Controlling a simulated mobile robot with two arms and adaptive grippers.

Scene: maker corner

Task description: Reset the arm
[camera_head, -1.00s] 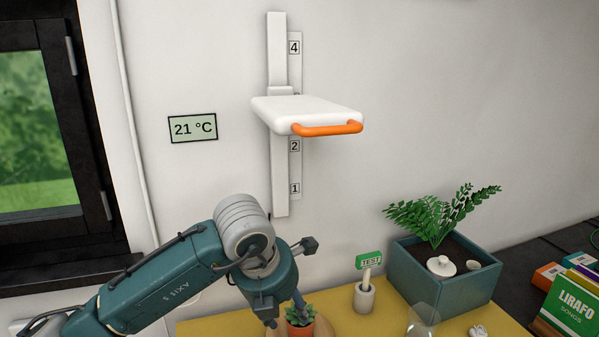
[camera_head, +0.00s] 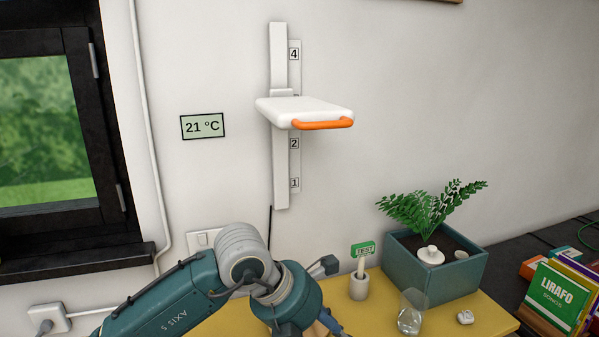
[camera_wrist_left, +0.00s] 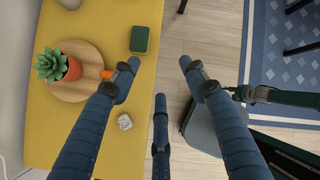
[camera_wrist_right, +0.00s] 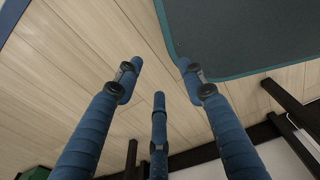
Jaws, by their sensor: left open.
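My left arm comes in from the lower left in the head view. Its gripper (camera_head: 322,325) is at the bottom edge, with the fingers mostly cut off. In the left wrist view this gripper (camera_wrist_left: 160,75) has its fingers spread with nothing between them. They hang over the edge of the yellow table (camera_wrist_left: 75,110), with wooden floor below. My right gripper (camera_wrist_right: 160,75) shows only in its wrist view, where its fingers are spread and empty above wooden floor. My right arm is not in the head view.
On the table are a succulent pot (camera_wrist_left: 72,68) on a round board, a dark green box (camera_wrist_left: 140,39), a glass (camera_head: 411,312) and a planter (camera_head: 430,272). A white wall shelf (camera_head: 305,110) with an orange handle is above. A dark green-edged surface (camera_wrist_right: 240,40) lies near my right gripper.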

